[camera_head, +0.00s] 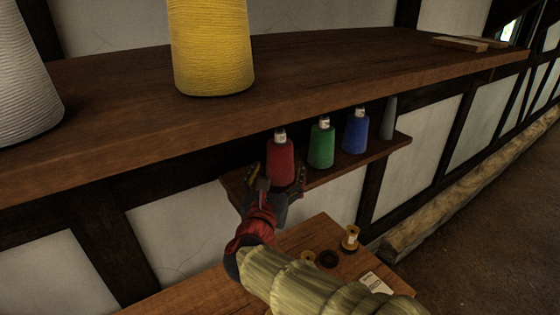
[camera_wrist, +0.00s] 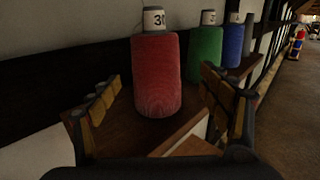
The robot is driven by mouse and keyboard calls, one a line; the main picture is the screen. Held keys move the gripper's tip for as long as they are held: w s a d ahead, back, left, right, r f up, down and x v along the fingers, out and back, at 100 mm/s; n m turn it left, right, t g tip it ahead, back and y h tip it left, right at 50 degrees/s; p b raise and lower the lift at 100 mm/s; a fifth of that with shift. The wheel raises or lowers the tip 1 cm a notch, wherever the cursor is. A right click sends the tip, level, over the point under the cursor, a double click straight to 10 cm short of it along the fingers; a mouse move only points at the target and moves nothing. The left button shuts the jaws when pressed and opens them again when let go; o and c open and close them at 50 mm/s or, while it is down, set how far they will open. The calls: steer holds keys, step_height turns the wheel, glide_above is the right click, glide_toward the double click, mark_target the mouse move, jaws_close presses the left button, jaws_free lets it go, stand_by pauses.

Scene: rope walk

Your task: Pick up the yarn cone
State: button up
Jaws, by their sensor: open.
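A red yarn cone (camera_head: 280,163) with a white-labelled top stands upright on a small lower shelf (camera_head: 330,167). It also stands large and central in the wrist view (camera_wrist: 157,75), with its label partly reading "30". My gripper (camera_head: 276,180) is open at the red cone's lower part. In the wrist view my gripper (camera_wrist: 161,98) has one finger to each side of the cone, with a gap visible on both sides. A green cone (camera_head: 321,147) and a blue cone (camera_head: 355,131) stand upright to its right. A grey cone (camera_head: 389,118) is partly hidden behind the shelf above.
A thick upper shelf (camera_head: 120,105) overhangs the row and carries a large yellow cone (camera_head: 212,50) and a white one (camera_head: 25,85). Below, a wooden table (camera_head: 190,288) holds small spools (camera_head: 350,238) and a pale card (camera_head: 375,283). Open floor lies at the right.

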mark_target(280, 158)
steer(key=w, duration=0.3)
steer(key=w+b, duration=0.1)
steer(key=w, duration=0.1)
steer(key=shift+w+d, duration=0.2)
steer(key=shift+w, duration=0.2)
steer(key=shift+c, duration=1.2)
steer(key=c, duration=1.1)
steer(key=shift+c, duration=0.3)
